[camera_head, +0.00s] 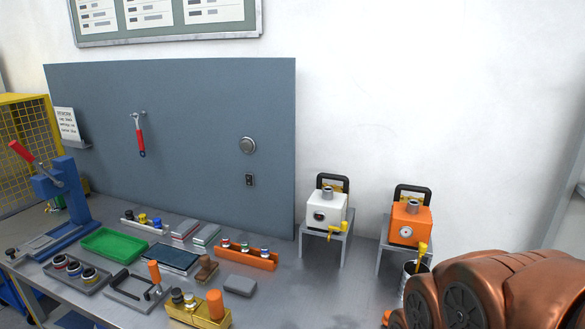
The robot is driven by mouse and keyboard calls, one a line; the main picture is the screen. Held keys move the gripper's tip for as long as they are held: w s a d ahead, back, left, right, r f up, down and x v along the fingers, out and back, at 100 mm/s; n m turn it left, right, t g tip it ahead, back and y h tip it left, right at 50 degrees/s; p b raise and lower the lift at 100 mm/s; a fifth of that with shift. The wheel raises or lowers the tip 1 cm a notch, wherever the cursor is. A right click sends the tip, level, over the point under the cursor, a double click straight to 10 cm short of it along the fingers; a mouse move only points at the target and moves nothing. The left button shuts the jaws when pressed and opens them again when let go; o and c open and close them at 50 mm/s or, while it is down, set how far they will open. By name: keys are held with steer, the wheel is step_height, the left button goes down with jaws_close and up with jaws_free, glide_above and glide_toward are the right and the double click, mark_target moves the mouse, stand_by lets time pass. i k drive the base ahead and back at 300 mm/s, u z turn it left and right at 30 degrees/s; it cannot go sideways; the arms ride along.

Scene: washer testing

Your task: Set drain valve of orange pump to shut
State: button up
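The orange pump (409,226) sits on a small grey metal stand at the right end of the bench. It has a black carrying handle, a round white gauge on its front and a grey cap on top. Its yellow drain valve (422,249) is at the lower right front, with the yellow part standing roughly upright. The valve is small here, so I cannot tell its exact setting. My copper-coloured arm fills the lower right corner, close to the pump's lower right. My gripper's fingers do not show.
A white pump (321,210) with a yellow valve lying roughly sideways stands on a similar stand to the left. A container (412,267) stands below the orange pump's valve. Trays, an orange rack (246,257) and a blue press (62,190) crowd the bench's left.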

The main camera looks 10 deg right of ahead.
mark_target(422, 247)
steer(key=z, duration=0.75)
